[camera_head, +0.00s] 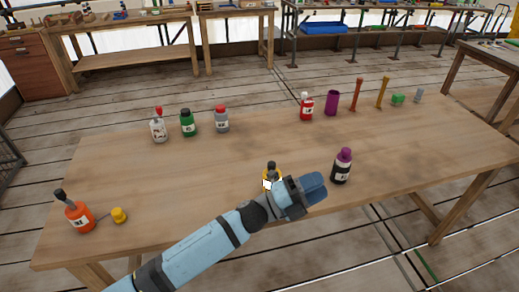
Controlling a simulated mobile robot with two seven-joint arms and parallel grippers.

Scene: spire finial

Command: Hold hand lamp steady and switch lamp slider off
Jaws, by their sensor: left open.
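My left arm comes in from the lower left, and its blue-grey gripper (314,187) is over the front middle of the wooden table (200,180). The gripper is open; its jaws point right, and no object shows between them. Just left of the gripper stands a small yellow thing (271,170) with a black top and a white patch. My wrist hides part of it, so I cannot tell whether it is a lamp or a bottle. No hand lamp or slider can be clearly made out. My right gripper is not in view.
A purple-capped dark bottle (342,166) stands just right of the gripper. An orange bottle (77,214) and a yellow cap-like piece (119,215) are at front left. Green (188,124) and red (306,107) bottles and a purple cup (331,102) stand at the back. The middle is mostly clear.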

